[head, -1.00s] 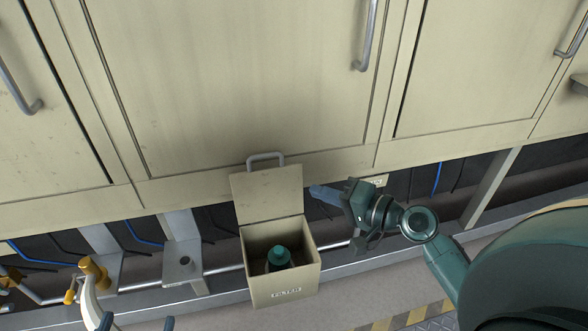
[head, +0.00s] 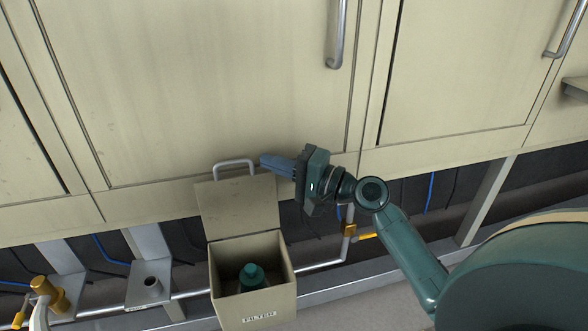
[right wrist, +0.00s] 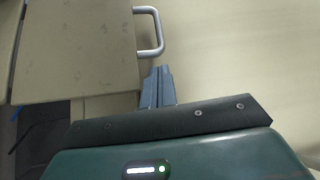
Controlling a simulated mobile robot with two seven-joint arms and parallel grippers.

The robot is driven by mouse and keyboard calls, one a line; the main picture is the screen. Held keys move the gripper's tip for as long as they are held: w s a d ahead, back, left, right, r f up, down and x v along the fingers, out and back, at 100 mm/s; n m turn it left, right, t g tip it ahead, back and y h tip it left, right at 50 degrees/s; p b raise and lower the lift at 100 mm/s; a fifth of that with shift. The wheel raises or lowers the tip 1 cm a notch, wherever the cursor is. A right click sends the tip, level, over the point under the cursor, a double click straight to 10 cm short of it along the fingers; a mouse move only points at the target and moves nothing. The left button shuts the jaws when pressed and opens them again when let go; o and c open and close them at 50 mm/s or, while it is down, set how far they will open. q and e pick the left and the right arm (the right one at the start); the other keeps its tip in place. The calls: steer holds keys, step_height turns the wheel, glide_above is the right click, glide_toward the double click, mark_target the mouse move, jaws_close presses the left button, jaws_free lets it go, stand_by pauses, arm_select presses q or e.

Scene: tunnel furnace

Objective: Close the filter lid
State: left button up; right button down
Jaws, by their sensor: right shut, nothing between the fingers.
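The filter box (head: 256,304) is beige, marked FILTER, with a teal-capped item (head: 251,276) inside. Its lid (head: 238,207) stands open and upright against the cabinet side, with a grey handle (head: 234,164) on its top edge. In the right wrist view the lid (right wrist: 75,50) is at upper left and its handle (right wrist: 153,30) juts to the right. My right gripper (head: 266,160) is shut and empty, its fingertips pointing left beside the handle's right end. In the right wrist view the fingertips (right wrist: 160,74) are just below the handle, apparently apart from it. My left gripper is not in view.
Large beige cabinet doors (head: 210,80) with grey handles stand behind the box. A pipe with a yellow-handled valve (head: 350,230) runs right of the box. A brass fitting (head: 48,293) and a metal bracket (head: 150,284) are at the left.

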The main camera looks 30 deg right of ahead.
steer(key=shift+x, duration=1.1)
steer(key=shift+f, duration=0.1)
